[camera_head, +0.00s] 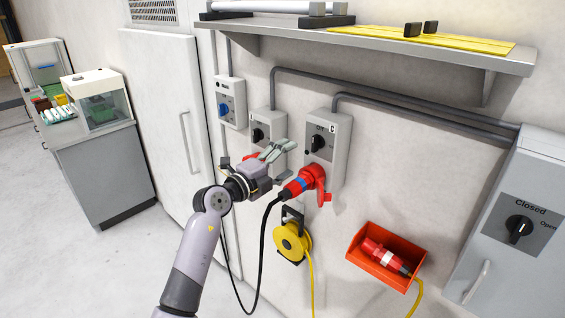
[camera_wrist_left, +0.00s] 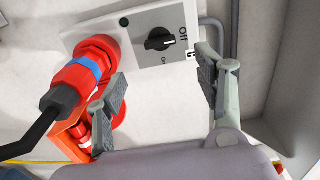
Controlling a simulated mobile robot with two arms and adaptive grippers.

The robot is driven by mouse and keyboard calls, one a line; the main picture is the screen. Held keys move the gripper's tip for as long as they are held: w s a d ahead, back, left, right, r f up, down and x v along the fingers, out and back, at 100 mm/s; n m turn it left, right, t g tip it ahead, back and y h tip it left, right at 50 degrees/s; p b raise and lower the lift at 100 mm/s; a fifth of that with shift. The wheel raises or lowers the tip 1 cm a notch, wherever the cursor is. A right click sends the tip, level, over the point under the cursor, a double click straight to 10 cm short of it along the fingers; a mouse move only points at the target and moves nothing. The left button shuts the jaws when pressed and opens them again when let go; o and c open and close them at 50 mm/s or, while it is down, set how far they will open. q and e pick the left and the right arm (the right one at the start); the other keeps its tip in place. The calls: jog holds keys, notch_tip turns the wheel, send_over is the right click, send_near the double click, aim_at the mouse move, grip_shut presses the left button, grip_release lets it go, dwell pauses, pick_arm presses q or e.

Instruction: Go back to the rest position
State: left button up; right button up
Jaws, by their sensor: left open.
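My left gripper (camera_head: 285,162) is open and empty in front of the wall, just left of a red plug (camera_head: 300,184) with a blue ring. In the left wrist view my left gripper (camera_wrist_left: 160,95) has its two fingers spread apart. The red plug (camera_wrist_left: 75,80) is left of the fingers there, seated in the red socket under the grey switch box (camera_head: 325,150). The box's black knob (camera_wrist_left: 159,39) shows between the fingers, beyond them. A black cable (camera_head: 262,245) hangs from the plug. My right gripper is not in view.
More switch boxes (camera_head: 230,103) are on the wall. Below are a yellow cable reel (camera_head: 291,243) and an orange bin (camera_head: 372,270) holding a red connector. A shelf (camera_head: 380,45) juts out above. A grey cabinet (camera_head: 505,270) is at right. The floor at left is clear.

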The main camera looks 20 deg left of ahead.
pick_arm(q)
jog(key=shift+s+a, duration=0.15)
jog(key=shift+s, duration=0.3)
